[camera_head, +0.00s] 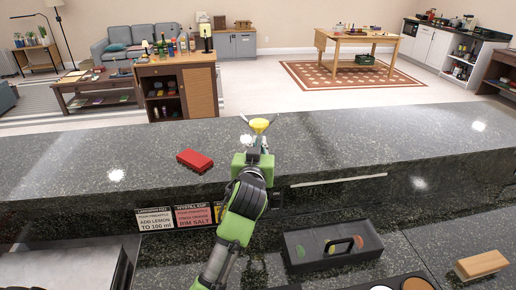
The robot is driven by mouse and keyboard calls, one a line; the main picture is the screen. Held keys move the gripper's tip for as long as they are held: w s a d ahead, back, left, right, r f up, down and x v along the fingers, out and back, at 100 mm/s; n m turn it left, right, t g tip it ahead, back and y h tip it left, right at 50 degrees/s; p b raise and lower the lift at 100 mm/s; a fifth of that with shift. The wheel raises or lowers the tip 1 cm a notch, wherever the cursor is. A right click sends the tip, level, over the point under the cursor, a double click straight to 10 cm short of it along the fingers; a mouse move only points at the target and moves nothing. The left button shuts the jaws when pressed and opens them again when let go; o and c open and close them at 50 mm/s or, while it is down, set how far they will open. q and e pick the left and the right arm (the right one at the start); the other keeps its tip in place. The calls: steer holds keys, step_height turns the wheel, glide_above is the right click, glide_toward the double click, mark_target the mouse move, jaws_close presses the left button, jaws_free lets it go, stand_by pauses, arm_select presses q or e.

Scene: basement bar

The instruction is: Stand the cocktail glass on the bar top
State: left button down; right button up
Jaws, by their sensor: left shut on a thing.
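A cocktail glass (259,126) with yellow contents shows in the head view, just beyond my left gripper (255,145). The left gripper is shut on it, and the glass looks upright. The gripper hides its stem and base, so I cannot tell whether it touches the stone. Behind and around it is the dark speckled bar top (350,140). My right gripper is not in view.
A red block-like item (194,160) lies on the bar top left of the gripper. Instruction cards (193,215) are on the bar's front face. Below are a dark handled box (308,258) and a wooden block (481,265). The bar top to the right is clear.

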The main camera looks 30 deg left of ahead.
arm_select(q)
steer(key=shift+s+d, duration=0.3)
steer(key=shift+s, duration=0.05)
steer(key=c, duration=2.6)
jaws_free()
steer(key=o, duration=0.4)
steer(key=shift+o, duration=0.2)
steer(key=shift+f, duration=0.1)
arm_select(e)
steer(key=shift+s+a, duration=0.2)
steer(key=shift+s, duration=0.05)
